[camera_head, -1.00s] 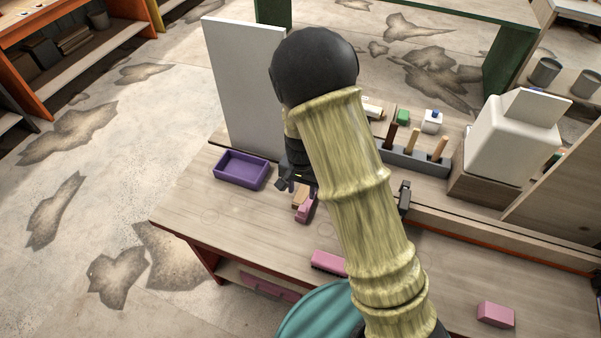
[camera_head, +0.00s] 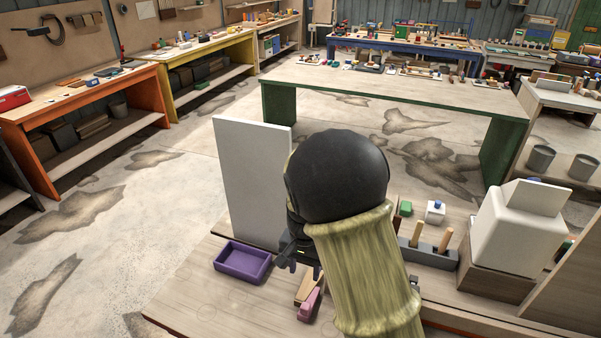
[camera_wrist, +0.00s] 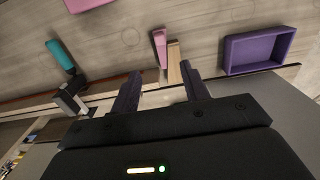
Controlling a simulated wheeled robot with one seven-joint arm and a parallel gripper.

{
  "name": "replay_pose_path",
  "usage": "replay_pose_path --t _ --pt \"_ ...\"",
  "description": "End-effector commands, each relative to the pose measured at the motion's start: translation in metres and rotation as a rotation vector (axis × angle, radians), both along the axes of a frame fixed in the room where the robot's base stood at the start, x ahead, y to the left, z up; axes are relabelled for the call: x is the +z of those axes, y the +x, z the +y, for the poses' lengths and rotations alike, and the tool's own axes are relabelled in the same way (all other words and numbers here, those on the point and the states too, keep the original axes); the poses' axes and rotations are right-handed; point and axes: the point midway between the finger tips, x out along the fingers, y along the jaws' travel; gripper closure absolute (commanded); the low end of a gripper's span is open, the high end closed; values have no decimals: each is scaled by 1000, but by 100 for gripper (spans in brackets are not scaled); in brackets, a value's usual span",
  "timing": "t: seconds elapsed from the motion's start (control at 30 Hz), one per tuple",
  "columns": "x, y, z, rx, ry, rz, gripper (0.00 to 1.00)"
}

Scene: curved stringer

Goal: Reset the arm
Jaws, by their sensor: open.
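My arm rises over the workbench in the head view, with its dark joint at the top. My gripper (camera_head: 300,258) is mostly hidden behind the arm there, just right of the purple tray. In the wrist view my gripper (camera_wrist: 160,88) shows two dark fingers spread apart with nothing between them. It hangs above the bench and is apart from the objects on it. Beyond the fingertips are a pink item (camera_wrist: 159,48) and a wooden block (camera_wrist: 174,65), side by side. They also show below the gripper in the head view, the pink item (camera_head: 309,305) in front.
The purple tray (camera_head: 219,264) lies near the bench's left edge. A white upright panel (camera_head: 250,180) stands behind it. A grey tool holder (camera_head: 430,258) and a white box (camera_head: 510,235) stand to the right. A teal-handled tool (camera_wrist: 61,57) shows in the wrist view.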

Motion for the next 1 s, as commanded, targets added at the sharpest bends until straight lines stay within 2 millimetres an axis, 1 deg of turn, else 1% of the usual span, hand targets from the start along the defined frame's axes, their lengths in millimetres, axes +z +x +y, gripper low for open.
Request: replay_pose_path --t 0.13,0.27,0.37,0.4,0.47,0.5,0.63,0.7,0.8,1.0 --pt "5 -4 -9 10 8 -7 55" --pt "18 -18 -35 48 22 -33 55" --pt "32 -38 -61 104 31 -69 55" --pt "37 -47 -72 129 32 -85 55" --pt "44 -61 -86 170 28 -112 55" --pt "49 -71 -95 199 23 -130 55" --pt "60 -103 -119 294 -5 -188 55" --pt "63 -117 -127 337 -23 -210 55" --pt "65 -128 -133 374 -40 -229 55" --pt "65 -131 -135 388 -46 -233 55"
